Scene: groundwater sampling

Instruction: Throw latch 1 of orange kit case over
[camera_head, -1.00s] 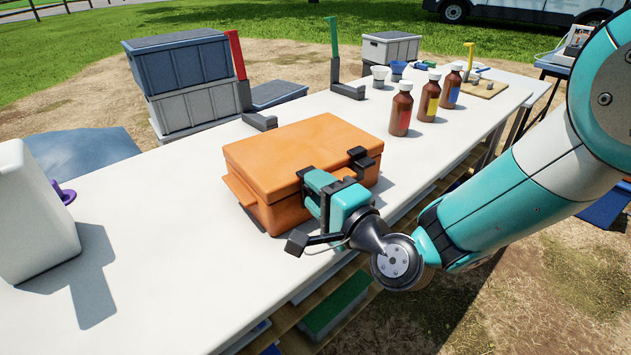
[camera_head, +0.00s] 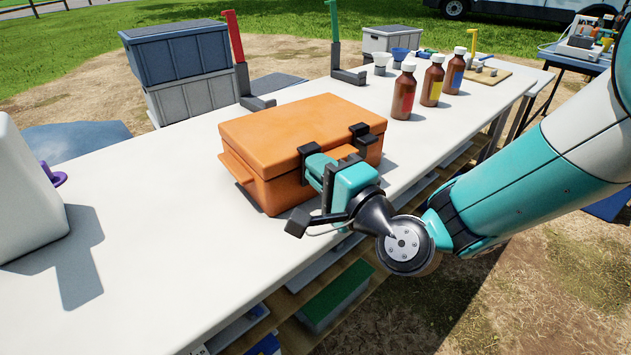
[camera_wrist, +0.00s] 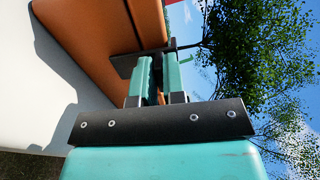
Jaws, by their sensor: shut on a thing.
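The orange kit case (camera_head: 285,128) lies closed on the white table. It has two black latches on its front side. The right latch (camera_head: 362,136) is clear of my gripper. The left latch (camera_head: 306,152) is at my gripper (camera_head: 316,168), whose teal fingers are shut on it against the case front. In the wrist view the fingers (camera_wrist: 158,72) close on a dark latch part (camera_wrist: 128,64) beside the orange case wall (camera_wrist: 100,35). The fingers hide much of this latch, so its exact angle cannot be told. No latch number is visible.
Several brown bottles (camera_head: 432,82) stand to the right behind the case. A white container (camera_head: 25,195) is at the left. The table (camera_head: 150,280) front left is clear.

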